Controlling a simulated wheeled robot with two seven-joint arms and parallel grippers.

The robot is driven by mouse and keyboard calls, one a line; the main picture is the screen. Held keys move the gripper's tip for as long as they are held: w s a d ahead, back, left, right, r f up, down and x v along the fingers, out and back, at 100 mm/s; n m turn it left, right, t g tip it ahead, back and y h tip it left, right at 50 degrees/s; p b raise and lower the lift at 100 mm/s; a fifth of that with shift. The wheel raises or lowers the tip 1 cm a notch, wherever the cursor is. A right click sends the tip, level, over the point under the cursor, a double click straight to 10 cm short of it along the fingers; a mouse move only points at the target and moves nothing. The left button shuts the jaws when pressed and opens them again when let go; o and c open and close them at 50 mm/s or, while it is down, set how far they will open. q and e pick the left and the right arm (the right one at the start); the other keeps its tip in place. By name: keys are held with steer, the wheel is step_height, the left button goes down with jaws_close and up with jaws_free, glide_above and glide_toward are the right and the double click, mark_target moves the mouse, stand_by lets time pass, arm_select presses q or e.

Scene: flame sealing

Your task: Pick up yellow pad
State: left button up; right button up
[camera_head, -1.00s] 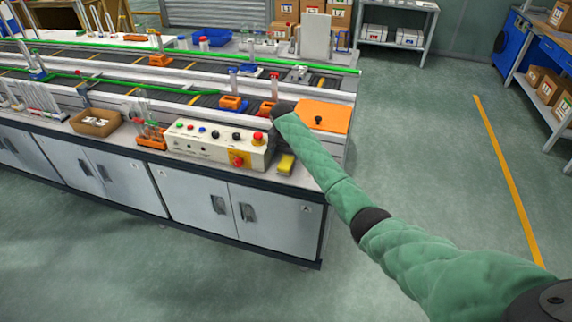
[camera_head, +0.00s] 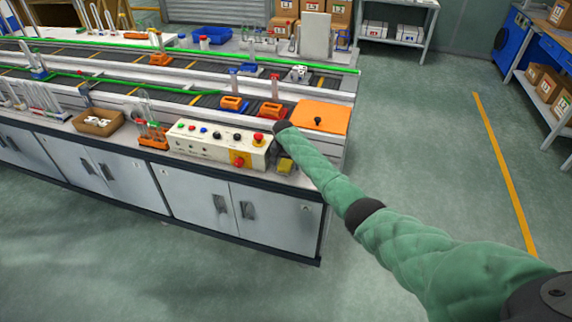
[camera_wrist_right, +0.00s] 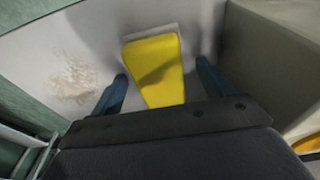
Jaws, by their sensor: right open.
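The yellow pad (camera_head: 285,167) lies on the bench's front ledge, just right of the control box. In the right wrist view the yellow pad (camera_wrist_right: 158,72) lies flat on a pale surface with a light edge at its far end. My right gripper (camera_wrist_right: 162,78) is open, its two dark fingers on either side of the pad with a gap to each. It holds nothing. In the head view the dark end of my right arm, with the right gripper (camera_head: 281,128), is above and behind the pad; its fingers cannot be made out. My left gripper is not in view.
The control box (camera_head: 215,147) with buttons stands left of the pad. An orange plate (camera_head: 320,117) with a black knob is behind to the right. Orange holders (camera_head: 270,110) sit on the conveyor. The floor right of the bench is free.

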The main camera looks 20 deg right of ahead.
mark_target(286, 162)
steer(key=shift+f, duration=0.1)
steer(key=shift+c, duration=0.2)
steer(key=c, duration=1)
steer(key=shift+c, duration=0.2)
